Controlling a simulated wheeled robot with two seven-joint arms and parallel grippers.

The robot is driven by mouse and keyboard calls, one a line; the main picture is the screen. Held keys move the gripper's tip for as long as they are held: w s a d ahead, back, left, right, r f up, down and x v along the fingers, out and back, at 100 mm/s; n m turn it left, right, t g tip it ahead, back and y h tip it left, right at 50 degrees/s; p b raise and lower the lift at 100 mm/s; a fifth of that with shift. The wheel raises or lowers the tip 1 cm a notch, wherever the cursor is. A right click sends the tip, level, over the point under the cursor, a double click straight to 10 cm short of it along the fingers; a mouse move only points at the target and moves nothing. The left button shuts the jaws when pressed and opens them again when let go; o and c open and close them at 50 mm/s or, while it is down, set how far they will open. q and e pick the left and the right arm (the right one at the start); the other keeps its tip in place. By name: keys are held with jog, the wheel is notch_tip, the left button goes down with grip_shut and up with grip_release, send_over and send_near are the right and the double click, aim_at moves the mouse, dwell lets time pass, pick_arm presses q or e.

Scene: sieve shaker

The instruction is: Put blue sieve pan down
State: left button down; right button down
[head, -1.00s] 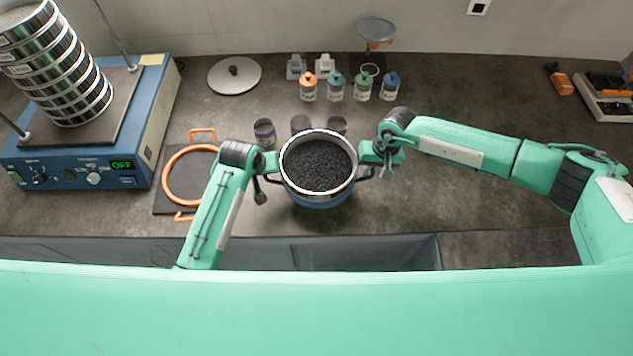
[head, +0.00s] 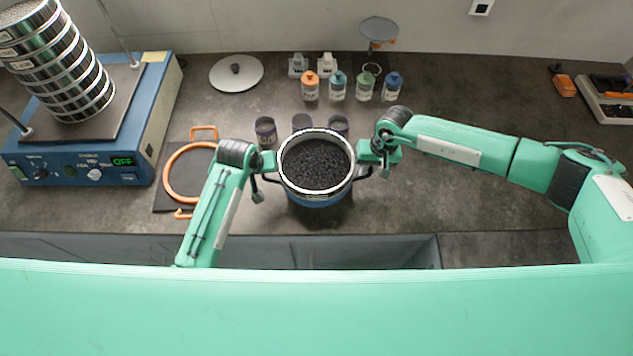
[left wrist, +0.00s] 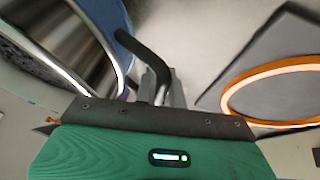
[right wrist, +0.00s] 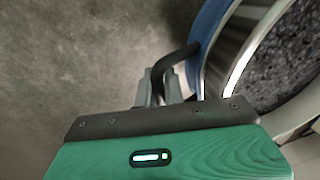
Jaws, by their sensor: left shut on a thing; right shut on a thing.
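The blue sieve pan (head: 318,196) is in the middle of the head view, with a shiny metal rim and dark granules (head: 316,165) inside. It looks upright; whether its base touches the bench is hard to tell. My left gripper (head: 266,168) is shut on its left black handle (left wrist: 128,55), which shows in the left wrist view. My right gripper (head: 368,165) is shut on its right black handle (right wrist: 172,62). The right wrist view also shows the blue outside and metal wall of the pan close beside the fingers.
An orange ring on a dark mat (head: 165,196) lies left of the pan. A blue shaker (head: 150,110) with stacked sieves (head: 60,65) stands further left. Small jars (head: 265,130) stand close behind the pan, bottles (head: 337,88) behind them. The bench at right (head: 460,205) is clear.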

aim_at(270, 185)
pick_arm(q)
jog(key=shift+s, duration=0.1)
pick_arm(e)
jog(key=shift+w, duration=0.1)
